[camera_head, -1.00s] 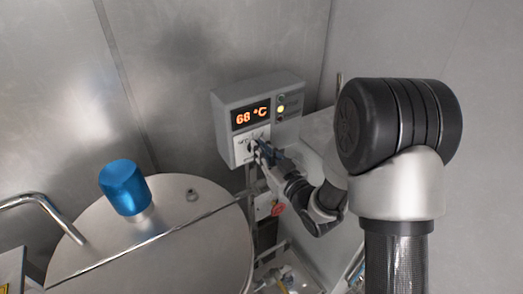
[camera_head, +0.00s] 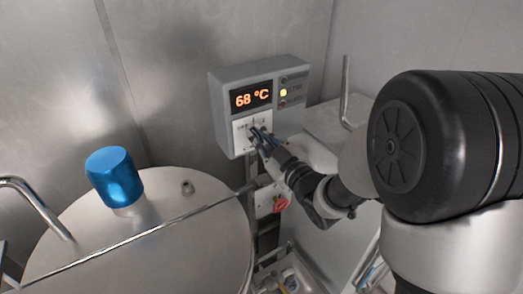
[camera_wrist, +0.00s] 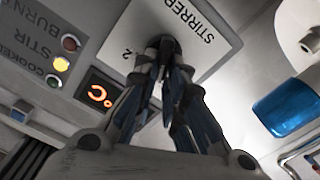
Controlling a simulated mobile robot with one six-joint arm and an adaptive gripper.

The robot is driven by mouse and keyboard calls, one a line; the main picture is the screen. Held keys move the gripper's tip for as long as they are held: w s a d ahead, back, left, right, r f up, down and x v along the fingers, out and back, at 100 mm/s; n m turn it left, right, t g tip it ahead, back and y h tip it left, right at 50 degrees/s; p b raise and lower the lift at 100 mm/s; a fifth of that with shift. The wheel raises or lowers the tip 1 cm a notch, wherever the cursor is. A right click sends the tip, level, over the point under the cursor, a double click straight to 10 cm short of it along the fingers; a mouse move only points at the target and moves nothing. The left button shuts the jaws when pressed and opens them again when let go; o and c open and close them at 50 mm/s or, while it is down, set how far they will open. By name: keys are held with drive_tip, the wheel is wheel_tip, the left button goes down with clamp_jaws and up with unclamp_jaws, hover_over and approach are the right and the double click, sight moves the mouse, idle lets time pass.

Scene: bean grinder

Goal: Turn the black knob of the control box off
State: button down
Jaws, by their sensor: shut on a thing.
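The control box (camera_head: 228,92) is a grey box on the back wall, with an orange display reading 68 °C (camera_head: 251,97). Its white dial plate (camera_head: 241,131) sits below the display and is labelled STIRRER in the wrist view (camera_wrist: 200,22). My gripper (camera_head: 257,136) reaches the plate from the right, with its fingers at the black knob (camera_wrist: 166,42). The fingers are closed together on the knob and hide most of it. The knob's pointer direction cannot be told.
A steel vessel lid (camera_head: 150,240) with a blue cap (camera_head: 115,176) is at the lower left. A red knob (camera_head: 281,203) is below the control box. An indicator lamp (camera_head: 283,93) on the box glows yellow.

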drive_tip(key=shift+s+a+f+n+b, duration=0.1)
drive_tip(key=shift+f+n+b, duration=0.05)
drive_tip(key=shift+n+b, duration=1)
drive_tip(key=shift+s+a+f+n+b, duration=0.1)
drive_tip(key=shift+n+b, duration=0.65)
drive_tip(key=shift+b, duration=0.7)
drive_tip(key=c, duration=1.7)
unclamp_jaws()
drive_tip(key=shift+o, duration=0.2)
drive_tip(key=shift+r, duration=0.1)
drive_tip(key=shift+d, duration=0.1)
drive_tip(key=v, duration=0.7)
drive_tip(key=shift+s, duration=0.2)
drive_tip(key=shift+d, duration=0.1)
